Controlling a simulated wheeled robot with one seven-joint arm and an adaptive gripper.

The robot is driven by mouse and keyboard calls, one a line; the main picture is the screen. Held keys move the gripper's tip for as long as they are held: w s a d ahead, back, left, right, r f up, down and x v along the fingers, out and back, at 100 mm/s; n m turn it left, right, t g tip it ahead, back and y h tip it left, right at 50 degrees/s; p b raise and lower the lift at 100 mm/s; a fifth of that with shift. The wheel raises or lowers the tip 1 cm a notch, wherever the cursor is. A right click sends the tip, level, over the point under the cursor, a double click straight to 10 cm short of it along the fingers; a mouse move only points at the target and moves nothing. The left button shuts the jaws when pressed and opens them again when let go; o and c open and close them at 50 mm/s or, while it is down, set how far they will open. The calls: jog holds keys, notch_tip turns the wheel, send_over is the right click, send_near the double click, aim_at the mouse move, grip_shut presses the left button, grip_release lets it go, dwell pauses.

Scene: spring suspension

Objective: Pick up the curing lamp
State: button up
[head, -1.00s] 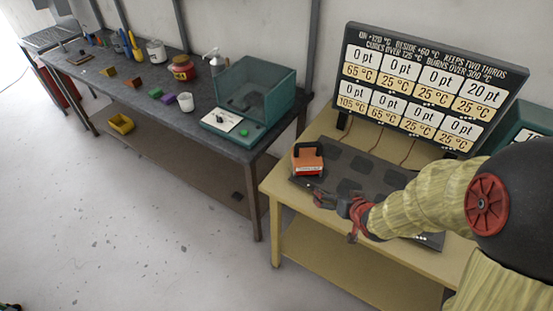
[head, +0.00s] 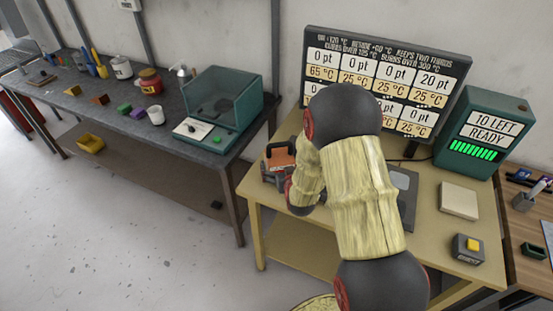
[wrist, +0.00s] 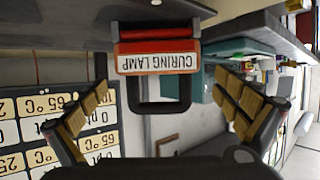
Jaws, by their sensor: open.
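The curing lamp (head: 279,162) is an orange box with a black handle, at the left end of the yellow table. In the wrist view the lamp (wrist: 158,58) appears upside down, with its label and black handle loop facing my gripper (wrist: 165,112). My gripper is open, its padded fingers spread to either side of the handle. The handle reaches toward the space between them, and I see no finger touching it. In the head view my arm hides most of the gripper, close to the lamp's front right.
A beige block (head: 458,200) and a yellow-button box (head: 467,249) are at the right. A grey bench (head: 170,135) with an open teal case (head: 222,108) is left.

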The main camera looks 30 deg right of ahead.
aim_at(280, 157)
jog(key=x, duration=0.6)
jog(key=shift+w+d+b, duration=0.2)
jog(key=shift+w+b, duration=0.1)
jog(key=shift+c, duration=0.5)
jog(key=shift+r, duration=0.15)
jog(key=c, duration=1.7)
jog(key=shift+c, duration=0.2)
